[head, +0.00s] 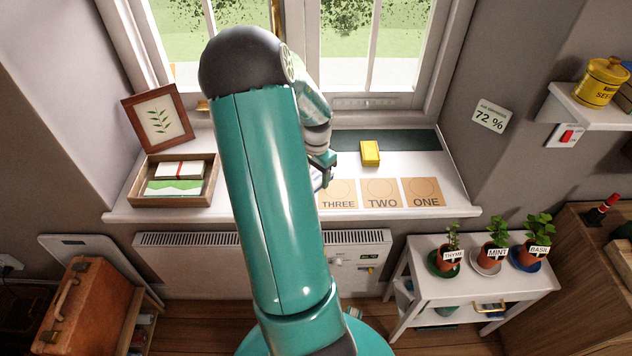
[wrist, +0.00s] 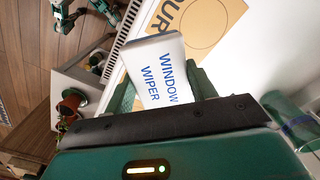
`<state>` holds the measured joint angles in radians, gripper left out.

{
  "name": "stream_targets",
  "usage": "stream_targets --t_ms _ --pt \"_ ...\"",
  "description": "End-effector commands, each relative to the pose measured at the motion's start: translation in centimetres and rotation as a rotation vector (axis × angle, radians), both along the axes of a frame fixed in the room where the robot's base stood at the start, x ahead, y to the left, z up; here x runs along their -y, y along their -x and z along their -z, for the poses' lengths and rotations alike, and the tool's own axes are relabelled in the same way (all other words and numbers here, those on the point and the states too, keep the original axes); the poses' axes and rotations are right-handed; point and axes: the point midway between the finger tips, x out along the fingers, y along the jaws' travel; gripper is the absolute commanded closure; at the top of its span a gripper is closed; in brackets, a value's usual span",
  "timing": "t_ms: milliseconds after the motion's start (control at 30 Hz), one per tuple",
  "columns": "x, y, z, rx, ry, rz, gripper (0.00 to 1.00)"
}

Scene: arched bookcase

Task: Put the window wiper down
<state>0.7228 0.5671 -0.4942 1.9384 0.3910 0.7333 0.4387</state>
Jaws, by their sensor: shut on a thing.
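The window wiper (wrist: 160,72) is a white piece with "WINDOW WIPER" in blue letters in the wrist view. My gripper (wrist: 163,88) is shut on it, a green finger on either side. In the head view my gripper (head: 325,167) is over the white window sill (head: 270,205), left of the yellow block, and my arm hides most of the wiper. A cardboard mat (wrist: 205,22) with a circle and the letters "OUR" shows beyond the wiper in the wrist view. I cannot tell whether the wiper touches the sill or mat.
Mats marked THREE (head: 338,194), TWO (head: 382,193) and ONE (head: 423,192) lie bare along the sill. A yellow block (head: 370,153) stands behind them. A wooden tray (head: 172,201) and leaf picture (head: 158,118) are at left. Potted herbs (head: 497,256) stand on a lower white stand.

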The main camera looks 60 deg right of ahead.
Motion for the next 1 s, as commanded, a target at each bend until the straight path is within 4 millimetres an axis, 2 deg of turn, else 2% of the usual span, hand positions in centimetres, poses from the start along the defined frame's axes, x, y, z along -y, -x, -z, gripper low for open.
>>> stream_targets --t_ms 100,200,400,600,1000 --pt "1.5 -0.7 2.1 -0.003 -0.001 0.000 0.71" --pt "2.4 -1.1 3.2 -0.001 0.001 0.001 0.71" --pt "3.2 -1.6 4.4 0.000 0.001 -0.001 0.71" --pt "3.3 -1.6 7.2 -0.002 -0.002 -0.001 0.71" --pt "3.3 -1.6 7.8 0.000 0.001 -0.001 0.71"
